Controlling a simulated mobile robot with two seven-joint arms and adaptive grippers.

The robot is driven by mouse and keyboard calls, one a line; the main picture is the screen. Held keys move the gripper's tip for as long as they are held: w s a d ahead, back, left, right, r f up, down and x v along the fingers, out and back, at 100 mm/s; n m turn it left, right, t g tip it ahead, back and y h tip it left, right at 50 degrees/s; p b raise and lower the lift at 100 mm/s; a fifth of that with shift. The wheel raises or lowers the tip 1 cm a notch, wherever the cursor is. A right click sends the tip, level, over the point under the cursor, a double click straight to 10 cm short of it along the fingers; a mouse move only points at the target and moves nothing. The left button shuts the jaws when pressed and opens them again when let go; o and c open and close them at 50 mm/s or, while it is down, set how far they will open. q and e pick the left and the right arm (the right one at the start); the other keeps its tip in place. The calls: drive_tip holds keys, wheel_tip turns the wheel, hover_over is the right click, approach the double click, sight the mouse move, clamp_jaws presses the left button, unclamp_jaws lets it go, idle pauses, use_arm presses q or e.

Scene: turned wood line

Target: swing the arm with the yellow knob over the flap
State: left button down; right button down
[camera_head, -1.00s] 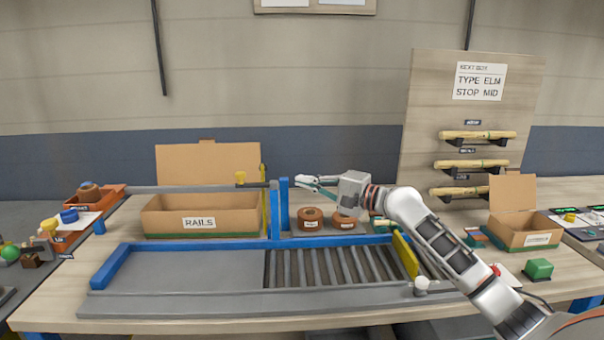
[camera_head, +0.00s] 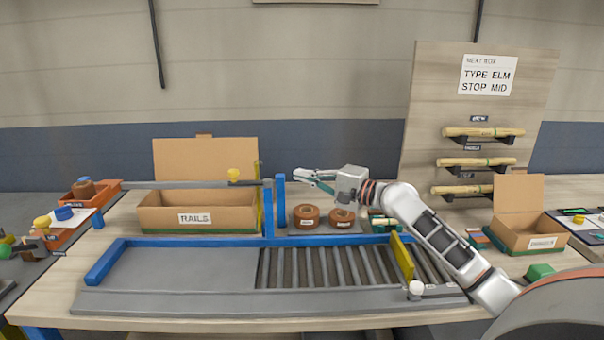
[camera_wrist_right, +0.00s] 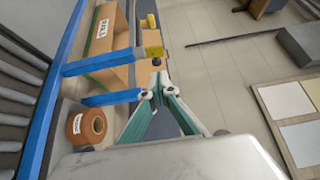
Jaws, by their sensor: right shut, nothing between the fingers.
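The yellow knob (camera_head: 234,175) stands on the grey swing arm (camera_head: 190,184), near the blue post (camera_head: 268,210) at its right end. The arm runs leftward across the front of the raised cardboard flap (camera_head: 205,158) of the RAILS box (camera_head: 198,219). The flap stands upright at the back. My right gripper (camera_head: 297,175) is shut and empty, just right of a second blue post (camera_head: 281,205), apart from the knob. The right wrist view shows its closed fingers (camera_wrist_right: 157,78) with two yellow pieces beyond; I cannot tell which is the knob. My left gripper is out of view.
Two brown rolls (camera_head: 306,216) sit below my right gripper. A roller bed (camera_head: 325,268) with blue edging and a yellow bar (camera_head: 402,256) lies in front. A rack board (camera_head: 470,130) and an open carton (camera_head: 530,232) stand to the right. Orange bins (camera_head: 92,190) are at the left.

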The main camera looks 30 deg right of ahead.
drive_tip(key=shift+w+d+b, duration=0.3)
drive_tip(key=shift+w+d, duration=0.4)
drive_tip(key=shift+w, duration=0.05)
